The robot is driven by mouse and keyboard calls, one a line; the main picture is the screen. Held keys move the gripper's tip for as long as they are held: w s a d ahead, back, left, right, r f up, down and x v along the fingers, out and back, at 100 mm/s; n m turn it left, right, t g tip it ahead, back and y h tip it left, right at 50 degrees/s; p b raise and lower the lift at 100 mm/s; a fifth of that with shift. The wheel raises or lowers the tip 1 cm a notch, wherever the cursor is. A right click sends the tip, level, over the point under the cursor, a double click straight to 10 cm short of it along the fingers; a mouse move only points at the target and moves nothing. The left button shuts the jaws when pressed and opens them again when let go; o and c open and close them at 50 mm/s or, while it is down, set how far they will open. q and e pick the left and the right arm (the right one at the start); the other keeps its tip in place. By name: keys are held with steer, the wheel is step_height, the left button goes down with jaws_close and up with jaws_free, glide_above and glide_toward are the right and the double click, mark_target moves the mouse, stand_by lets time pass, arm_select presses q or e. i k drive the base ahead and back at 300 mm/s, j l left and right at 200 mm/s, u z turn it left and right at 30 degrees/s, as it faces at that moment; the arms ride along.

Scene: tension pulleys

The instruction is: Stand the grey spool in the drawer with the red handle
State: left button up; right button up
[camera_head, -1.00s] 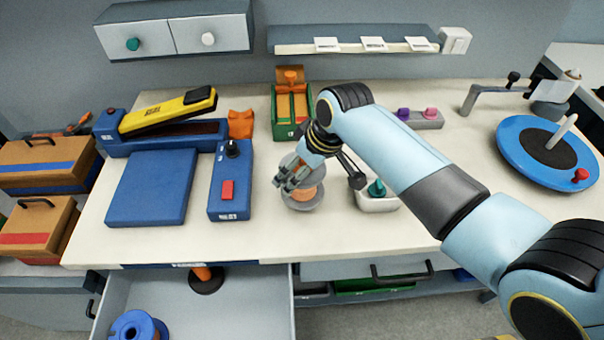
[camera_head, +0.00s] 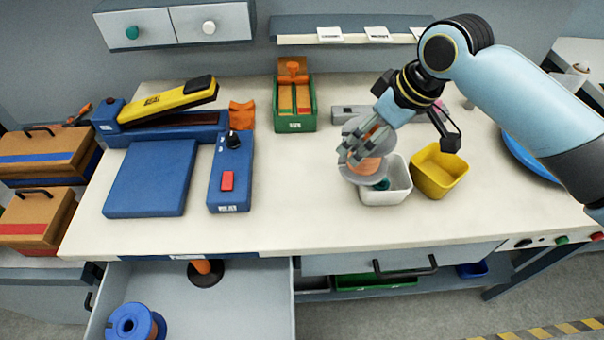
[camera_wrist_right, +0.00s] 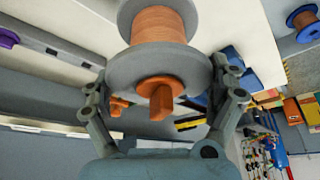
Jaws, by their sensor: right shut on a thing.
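The grey spool (camera_head: 352,127) has grey flanges and an orange-copper winding. My right gripper (camera_head: 362,148) is shut on it near the white bin at the right middle of the bench; the spool overlaps the bin's left side in the head view. In the right wrist view the spool (camera_wrist_right: 158,66) sits between the two fingers with its orange hub end towards the camera. An open grey drawer (camera_head: 245,300) is at the lower left of the head view. Its front is out of frame, and I see no red handle on it. My left gripper is not in view.
A blue spool (camera_head: 136,323) is in the open drawer, with an orange post on a black base (camera_head: 204,274) behind it. A white bin (camera_head: 396,184) and yellow bin (camera_head: 441,168) stand near the held spool. Clear bench lies left of them.

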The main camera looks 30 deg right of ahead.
mark_target(203, 315)
steer(key=k, duration=1)
